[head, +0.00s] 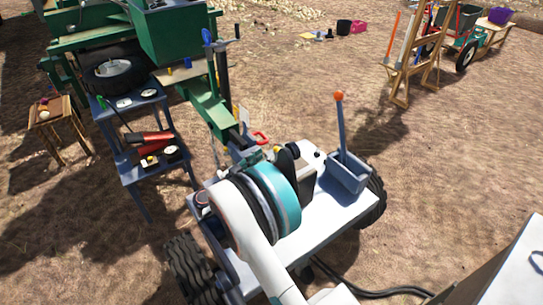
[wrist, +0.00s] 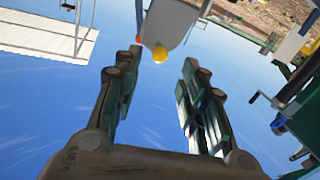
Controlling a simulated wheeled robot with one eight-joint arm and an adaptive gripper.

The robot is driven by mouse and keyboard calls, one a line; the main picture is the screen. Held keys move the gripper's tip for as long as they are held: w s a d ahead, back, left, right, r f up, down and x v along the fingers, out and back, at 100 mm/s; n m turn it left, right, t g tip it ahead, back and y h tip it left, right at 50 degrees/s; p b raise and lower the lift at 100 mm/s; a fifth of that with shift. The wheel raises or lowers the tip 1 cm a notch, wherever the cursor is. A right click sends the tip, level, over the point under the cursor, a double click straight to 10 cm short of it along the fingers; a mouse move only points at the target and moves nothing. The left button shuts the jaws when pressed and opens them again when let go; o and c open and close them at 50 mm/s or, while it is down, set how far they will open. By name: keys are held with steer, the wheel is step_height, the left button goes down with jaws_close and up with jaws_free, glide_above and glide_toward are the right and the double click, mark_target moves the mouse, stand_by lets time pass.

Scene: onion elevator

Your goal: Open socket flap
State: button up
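My gripper (wrist: 162,66) is open in the wrist view, with its two fingers apart and nothing between them but blue background. A grey part with a yellow knob (wrist: 159,54) shows just beyond the fingertips. I cannot tell whether that part belongs to the socket. In the head view my arm reaches over a white-topped wheeled cart (head: 335,222), and my gripper is mostly hidden behind the arm. No socket flap can be made out clearly in either view.
A lever with an orange knob (head: 339,96) rises from a grey housing (head: 347,172) on the cart. Green machinery (head: 175,32) and a blue shelf (head: 150,168) stand at left. A wooden easel (head: 411,58) is at the upper right. Open dirt lies between.

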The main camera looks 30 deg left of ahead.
mark_target(276, 155)
steer(key=shift+b+x, duration=0.6)
steer(key=shift+x, duration=1.95)
steer(key=shift+d, duration=0.1)
jaws_close()
